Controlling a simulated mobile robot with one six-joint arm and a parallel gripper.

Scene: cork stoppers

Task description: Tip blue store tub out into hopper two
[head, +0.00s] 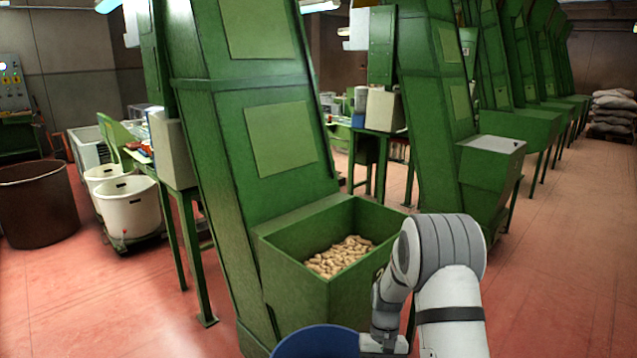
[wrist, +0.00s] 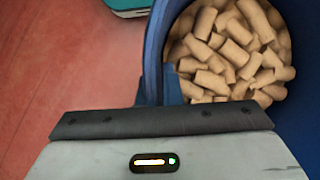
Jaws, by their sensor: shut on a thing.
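The blue store tub (head: 318,342) shows only in part at the bottom edge of the head view, in front of the near green hopper. In the wrist view the tub (wrist: 153,60) is full of loose cork stoppers (wrist: 228,55). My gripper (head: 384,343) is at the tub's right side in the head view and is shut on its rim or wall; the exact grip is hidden. The near green hopper (head: 300,290) is open at the top and holds a heap of corks (head: 340,256). I see no number on it.
A second green hopper with a grey lid (head: 492,144) stands behind to the right. White tubs (head: 130,207) and a large brown tub (head: 40,210) stand at left. Sacks (head: 613,112) are stacked far right. Red floor at right is clear. A teal object (wrist: 130,8) shows in the wrist view.

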